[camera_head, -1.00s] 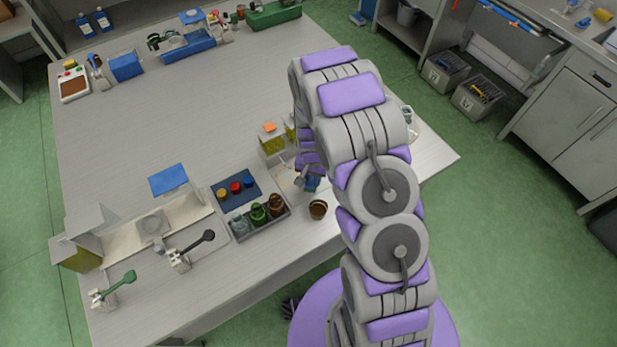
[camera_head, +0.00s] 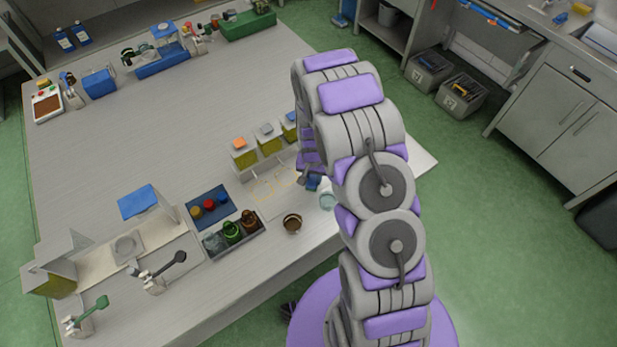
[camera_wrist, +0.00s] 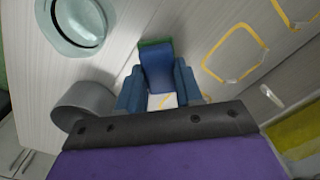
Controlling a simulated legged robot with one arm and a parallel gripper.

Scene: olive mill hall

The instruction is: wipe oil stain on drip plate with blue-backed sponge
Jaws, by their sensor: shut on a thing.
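My gripper (camera_wrist: 158,88) is shut on the blue-backed sponge (camera_wrist: 157,66), which sits between the two blue-grey fingers and shows a green strip at its far edge. In the head view my gripper (camera_head: 312,182) is small, partly hidden by my arm, over the right part of the table. A pale area with thin yellow outlines (camera_head: 272,187), perhaps the drip plate, lies left of it. Yellow outlines (camera_wrist: 238,52) also show right of the sponge in the wrist view. I cannot tell the oil stain from these outlines, nor whether the sponge touches the surface.
A pale glass dish (camera_head: 328,201) stands close to my gripper; it also shows in the wrist view (camera_wrist: 75,22). Yellow-green containers (camera_head: 268,140) line the back. The table's middle is clear.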

